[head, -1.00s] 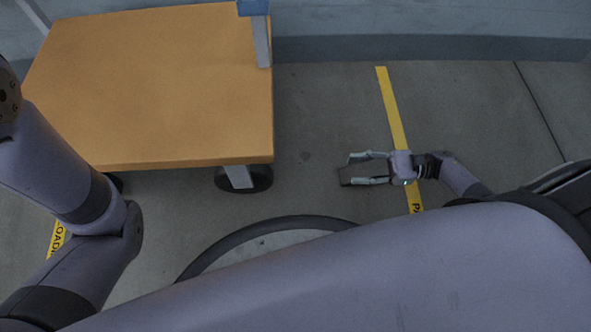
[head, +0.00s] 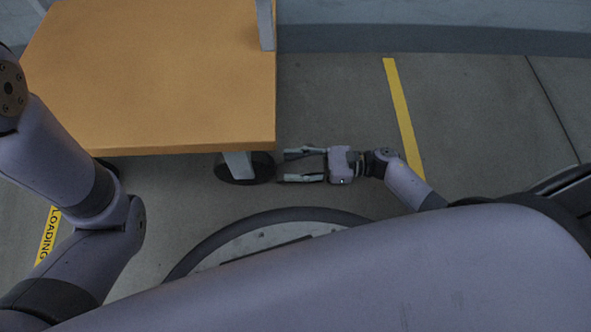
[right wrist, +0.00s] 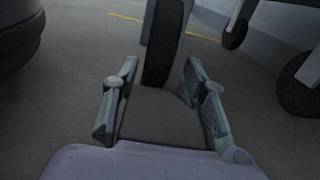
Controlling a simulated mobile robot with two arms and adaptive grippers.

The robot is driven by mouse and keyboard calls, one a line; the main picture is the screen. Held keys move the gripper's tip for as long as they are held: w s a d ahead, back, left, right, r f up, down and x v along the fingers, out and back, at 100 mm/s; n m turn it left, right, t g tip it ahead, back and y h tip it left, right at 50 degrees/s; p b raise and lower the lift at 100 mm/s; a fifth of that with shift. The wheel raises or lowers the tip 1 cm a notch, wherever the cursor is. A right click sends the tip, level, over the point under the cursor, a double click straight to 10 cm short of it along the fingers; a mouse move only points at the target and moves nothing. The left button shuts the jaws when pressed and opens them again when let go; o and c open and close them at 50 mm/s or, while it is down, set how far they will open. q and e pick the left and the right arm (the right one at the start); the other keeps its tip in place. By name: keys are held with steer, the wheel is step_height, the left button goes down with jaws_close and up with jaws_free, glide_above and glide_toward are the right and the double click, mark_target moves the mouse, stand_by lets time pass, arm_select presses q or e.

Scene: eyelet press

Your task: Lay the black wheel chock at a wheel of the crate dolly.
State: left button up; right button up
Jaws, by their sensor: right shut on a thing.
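The crate dolly (head: 150,80) has a flat orange deck and stands at the upper left in the head view. One dark wheel (head: 262,166) on a grey bracket shows under its near right corner. My right gripper (head: 285,167) is low over the floor, just right of that wheel, with its fingers pointing at it. In the right wrist view the black wheel chock (right wrist: 160,118), a dark wedge, lies between the fingers, which are shut on it. The wheel (right wrist: 166,40) stands straight ahead of the chock; whether they touch is unclear. My left gripper is out of view.
A wall (head: 420,40) runs along the back. A yellow floor line (head: 402,115) lies right of the gripper, and a "LOADING" marking (head: 48,235) at the left. Other dolly wheels (right wrist: 297,88) show at the right in the wrist view. Floor right of the line is clear.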

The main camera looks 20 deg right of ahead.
step_height(320, 180, down, 3)
steer(key=shift+r+b, duration=0.1)
steer(key=shift+b, duration=0.85)
steer(key=shift+r, duration=0.1)
steer(key=o, duration=1.4)
steer(key=shift+c, duration=0.2)
